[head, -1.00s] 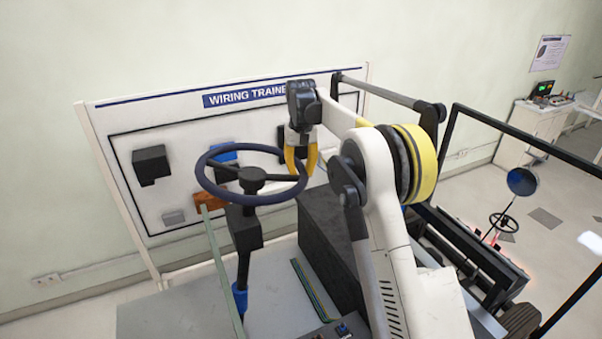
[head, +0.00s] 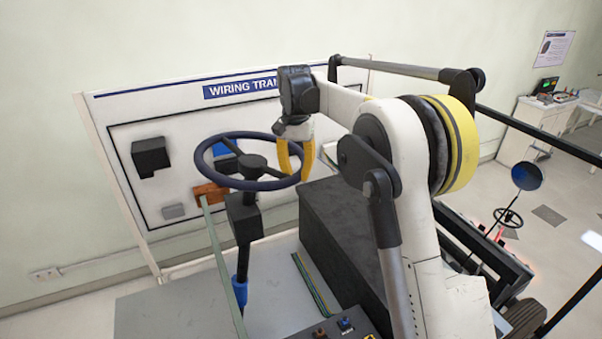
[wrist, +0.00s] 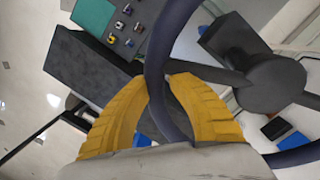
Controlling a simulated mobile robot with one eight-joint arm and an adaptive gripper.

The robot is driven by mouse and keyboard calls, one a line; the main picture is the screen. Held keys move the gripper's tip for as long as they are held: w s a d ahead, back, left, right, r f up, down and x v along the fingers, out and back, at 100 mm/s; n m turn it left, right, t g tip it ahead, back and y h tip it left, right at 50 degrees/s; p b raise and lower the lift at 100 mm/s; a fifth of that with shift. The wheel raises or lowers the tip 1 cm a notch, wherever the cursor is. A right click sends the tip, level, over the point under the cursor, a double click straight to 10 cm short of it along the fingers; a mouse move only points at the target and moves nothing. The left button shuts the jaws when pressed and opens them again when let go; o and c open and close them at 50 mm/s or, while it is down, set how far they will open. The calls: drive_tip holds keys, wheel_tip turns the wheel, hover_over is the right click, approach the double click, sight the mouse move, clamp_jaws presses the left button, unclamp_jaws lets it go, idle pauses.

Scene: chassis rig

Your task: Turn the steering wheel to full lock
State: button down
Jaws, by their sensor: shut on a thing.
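The dark blue steering wheel (head: 199,166) stands on a black column left of my arm in the head view. Its black hub (head: 252,161) and spokes show. My gripper (head: 290,168), with yellow fingers, is at the right side of the rim. In the wrist view, the fingers (wrist: 158,80) close from both sides around the rim (wrist: 158,65), and the hub (wrist: 272,85) is to the right. The gripper is shut on the rim. The exact finger contact is partly hidden behind the rim.
A black box (head: 340,225) stands below and right of the wheel. The wiring trainer board (head: 125,110) is behind it. A switch panel (head: 345,330) is at the bottom.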

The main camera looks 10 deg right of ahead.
sight(221, 173)
drive_tip(key=s+a+m, duration=0.1)
drive_tip(key=a+m, duration=0.1)
drive_tip(key=s+a+r+m+b, duration=0.1)
drive_tip(key=s+a+m, duration=0.1)
drive_tip(key=a, duration=0.1)
drive_tip(key=s+a+m+g, duration=0.1)
drive_tip(key=a+m, duration=0.2)
drive_tip(key=shift+s+r+y, duration=0.25)
drive_tip(key=shift+y, duration=0.15)
drive_tip(key=a+m, duration=0.2)
drive_tip(key=a, duration=0.1)
drive_tip(key=w+a+r+m, duration=0.1)
drive_tip(key=a+m, duration=0.2)
drive_tip(key=a+m+y, duration=0.1)
drive_tip(key=a+m, duration=0.2)
drive_tip(key=shift+w+a+r+p, duration=0.15)
drive_tip(key=shift+w+r+p, duration=0.1)
drive_tip(key=shift+r+p, duration=0.1)
drive_tip(key=shift+w+a+r+m+y+p, duration=0.1)
drive_tip(key=shift+w+a+m+y+p, duration=0.05)
drive_tip(key=shift+w+a+m, duration=0.35)
drive_tip(key=shift+w+a+r+m+y+p, duration=0.15)
drive_tip(key=shift+w+a+m, duration=0.1)
drive_tip(key=shift+a+m, duration=0.35)
drive_tip(key=shift+f, duration=0.1)
drive_tip(key=c, duration=1.2)
unclamp_jaws()
drive_tip(key=shift+a, duration=0.1)
